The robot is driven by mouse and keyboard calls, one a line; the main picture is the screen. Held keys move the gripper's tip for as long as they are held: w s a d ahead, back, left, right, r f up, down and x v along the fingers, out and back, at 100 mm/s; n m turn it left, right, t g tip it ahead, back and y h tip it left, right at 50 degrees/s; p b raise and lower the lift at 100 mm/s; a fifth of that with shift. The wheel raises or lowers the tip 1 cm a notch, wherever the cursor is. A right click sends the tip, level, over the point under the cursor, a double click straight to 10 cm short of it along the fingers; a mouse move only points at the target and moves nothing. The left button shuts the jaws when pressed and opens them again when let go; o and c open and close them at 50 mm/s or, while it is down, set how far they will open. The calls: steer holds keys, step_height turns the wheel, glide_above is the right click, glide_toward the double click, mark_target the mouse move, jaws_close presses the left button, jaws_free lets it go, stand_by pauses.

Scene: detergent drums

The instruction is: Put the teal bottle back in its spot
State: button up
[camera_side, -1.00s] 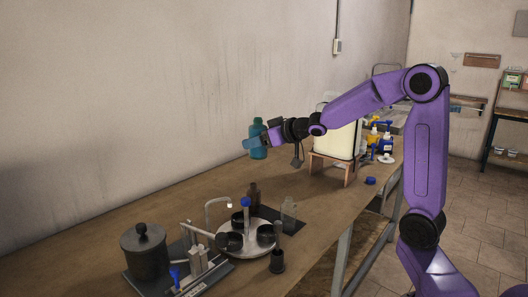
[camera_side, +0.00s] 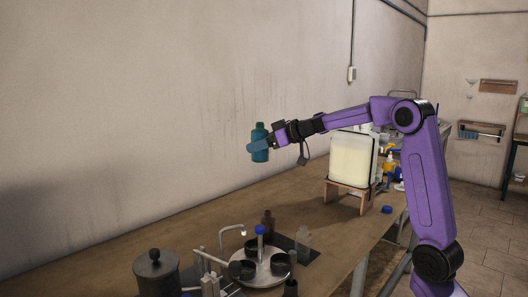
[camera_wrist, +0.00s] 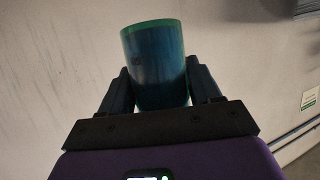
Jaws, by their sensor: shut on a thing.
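The teal bottle (camera_side: 260,134) is upright in the side view, in the air above the back part of the bench and close to the wall. My gripper (camera_side: 258,147) is shut on its body from the right. In the wrist view, the bottle (camera_wrist: 153,62) stands between both fingers of my gripper (camera_wrist: 158,88), and its green-rimmed end is at the top. A round metal turntable (camera_side: 250,280) with black cups stands below at the front of the bench. A dark mat (camera_side: 313,254) lies beside it. I cannot tell which place is the bottle's spot.
A brown bottle (camera_side: 267,224) and a clear bottle (camera_side: 303,241) stand by the turntable. A grey lidded pot (camera_side: 157,277) is at front left. A pale drum (camera_side: 350,158) on a wooden stand (camera_side: 347,193) is right of my gripper. The bench left of the stand is clear.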

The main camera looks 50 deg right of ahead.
mark_target(268, 150)
steer(key=shift+w+d+r+n+g+y, duration=0.25)
steer(key=shift+w+d+n+g+y, duration=0.2)
steer(key=shift+w+n+y, duration=0.35)
steer(key=shift+w+d+f+n+g+y, duration=0.15)
steer(key=shift+d+n+g+y, duration=0.2)
steer(key=shift+n+y, duration=0.25)
steer(key=d+f+n+g+y, duration=0.1)
steer(key=s+d+f+n+g+y, duration=0.1)
steer(key=f, duration=0.1)
steer(key=shift+d+f+n+y, duration=0.15)
steer(key=shift+d+n+y, duration=0.15)
steer(key=shift+d+n, duration=0.1)
steer(key=s+d+f+n+g+y, duration=0.2)
steer(key=s+d+f, duration=0.2)
steer(key=d+f, duration=0.2)
steer(key=shift+n+g, duration=0.3)
steer(key=shift+s+a+f, duration=0.1)
steer(key=shift+f, duration=5.75)
steer(key=shift+s+f, duration=0.1)
steer(key=shift+f, duration=5.75)
steer(key=shift+f, duration=0.7)
steer(key=o, duration=1.4)
